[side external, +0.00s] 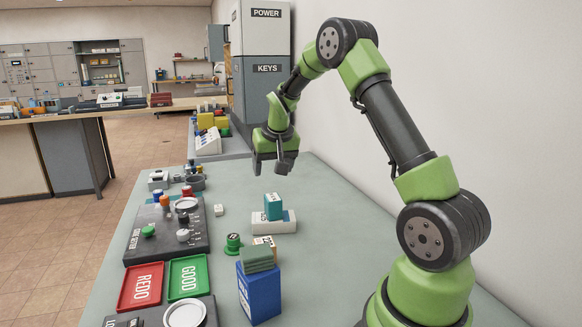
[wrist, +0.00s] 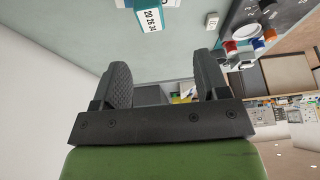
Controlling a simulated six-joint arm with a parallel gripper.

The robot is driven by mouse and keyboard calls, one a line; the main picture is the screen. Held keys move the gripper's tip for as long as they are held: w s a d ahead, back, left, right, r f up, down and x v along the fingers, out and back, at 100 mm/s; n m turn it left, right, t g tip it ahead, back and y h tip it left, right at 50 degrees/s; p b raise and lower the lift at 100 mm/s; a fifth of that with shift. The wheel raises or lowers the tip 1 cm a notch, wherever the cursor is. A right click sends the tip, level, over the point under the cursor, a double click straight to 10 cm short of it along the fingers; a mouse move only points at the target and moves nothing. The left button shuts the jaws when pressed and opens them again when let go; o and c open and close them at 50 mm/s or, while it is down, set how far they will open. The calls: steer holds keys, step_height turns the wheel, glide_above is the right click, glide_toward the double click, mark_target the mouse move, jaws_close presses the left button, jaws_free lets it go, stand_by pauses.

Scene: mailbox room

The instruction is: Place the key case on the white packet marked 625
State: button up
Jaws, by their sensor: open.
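My gripper (side external: 272,166) is open and empty, raised above the far part of the table. Its two dark fingers stand apart in the wrist view (wrist: 163,75). A small teal block (side external: 273,206) stands on a white packet (side external: 287,223) lying flat on the table, below and nearer than my gripper. The packet carries dark print too small to read in the side view. In the wrist view, a white printed face (wrist: 152,18) with teal beside it shows at the top edge, partly cut off. I cannot tell for certain which thing is the key case.
A blue box (side external: 260,293) with a grey-green block (side external: 257,259) on top stands nearer. A green knob-like piece (side external: 233,243) is beside it. Red (side external: 141,287) and green (side external: 189,277) trays and a dark control panel (side external: 155,235) line the left. The table right of the packet is clear.

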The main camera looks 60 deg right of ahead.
steer(key=s+a+r+n+t+y, duration=0.1)
steer(key=s+a+r, duration=0.2)
steer(key=a+r, duration=0.35)
steer(key=s+a+r+n+t+y, duration=0.1)
steer(key=s+a+r, duration=0.2)
steer(key=a+r, duration=0.35)
steer(key=s+a+n+t+y, duration=0.1)
steer(key=s+a+n+y, duration=0.1)
steer(key=s+a, duration=1.1)
steer(key=shift+s+f+n+t+y, duration=0.3)
steer(key=shift+s+n+t+y, duration=0.15)
steer(key=shift+s, duration=0.25)
